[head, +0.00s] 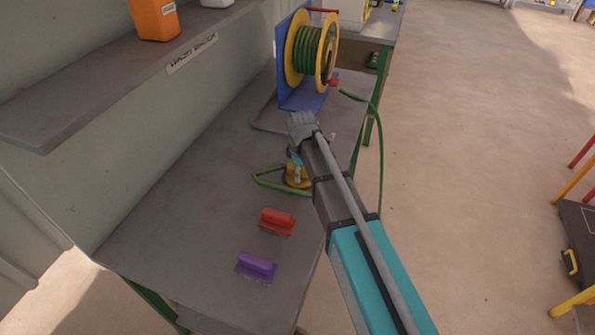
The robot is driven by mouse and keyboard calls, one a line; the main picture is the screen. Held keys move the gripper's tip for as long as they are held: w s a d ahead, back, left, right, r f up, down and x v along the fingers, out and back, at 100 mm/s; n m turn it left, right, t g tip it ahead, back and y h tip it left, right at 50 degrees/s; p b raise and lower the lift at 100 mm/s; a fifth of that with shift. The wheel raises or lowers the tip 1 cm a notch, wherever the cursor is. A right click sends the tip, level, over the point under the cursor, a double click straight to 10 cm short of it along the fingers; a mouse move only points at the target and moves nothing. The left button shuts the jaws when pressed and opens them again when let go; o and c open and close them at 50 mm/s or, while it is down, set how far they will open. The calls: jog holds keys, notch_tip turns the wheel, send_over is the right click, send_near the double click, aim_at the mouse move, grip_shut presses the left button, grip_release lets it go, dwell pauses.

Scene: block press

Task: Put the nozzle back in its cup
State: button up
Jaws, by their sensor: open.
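A green hose (268,184) lies in a loop on the grey bench and runs to a small yellow piece (297,180), which looks like the nozzle or its cup; I cannot tell which. My gripper (296,172) hangs down from my wrist, right above or at this yellow piece. It is open, but its fingertips are small and partly covered by my forearm. Whether the fingers touch the yellow piece is unclear. No separate cup can be made out.
A blue-framed reel (308,55) with wound green hose stands at the bench's far end. A wall shelf (120,85) holds an orange container (155,18).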

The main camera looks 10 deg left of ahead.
jog(key=shift+r, duration=0.1)
notch_tip(320, 180, up, 12)
jog(key=p, duration=1.2)
dwell(0.3)
dwell(0.9)
jog(key=s+d+m, duration=0.4)
jog(key=d+m, duration=0.1)
jog(key=d, duration=0.5)
jog(key=s+d+m, duration=0.4)
jog(key=d+m, duration=0.2)
jog(key=d, duration=0.4)
jog(key=s+d+m, duration=0.5)
jog(key=d, duration=0.6)
